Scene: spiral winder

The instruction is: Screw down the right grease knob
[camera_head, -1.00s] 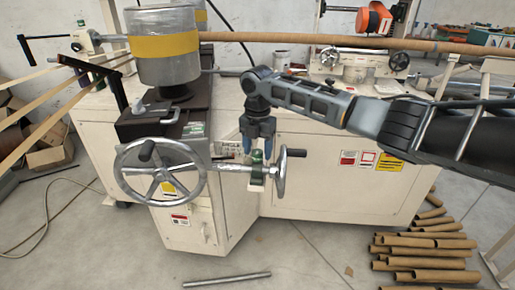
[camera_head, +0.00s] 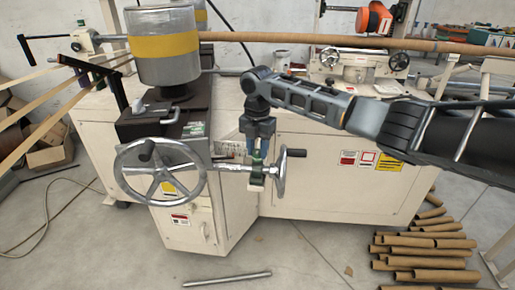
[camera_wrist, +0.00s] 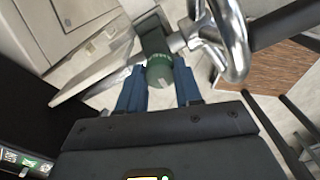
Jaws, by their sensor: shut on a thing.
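The right grease knob is a dark green round cap (camera_wrist: 159,72) in the middle of the wrist view, on the shaft beside the small handwheel. In the head view it shows as a small green patch (camera_head: 257,162), partly hidden by the fingers. My gripper (camera_wrist: 160,88) is shut on it, with one blue finger on each side. In the head view my gripper (camera_head: 258,152) points down onto the knob from above, left of the small handwheel (camera_head: 281,172).
The large handwheel (camera_head: 160,171) stands to the left, and the small handwheel's chrome rim (camera_wrist: 237,45) is close to the right finger. The small wheel's black handle (camera_head: 296,153) sticks out right. Cardboard tubes (camera_head: 425,262) lie on the floor at right.

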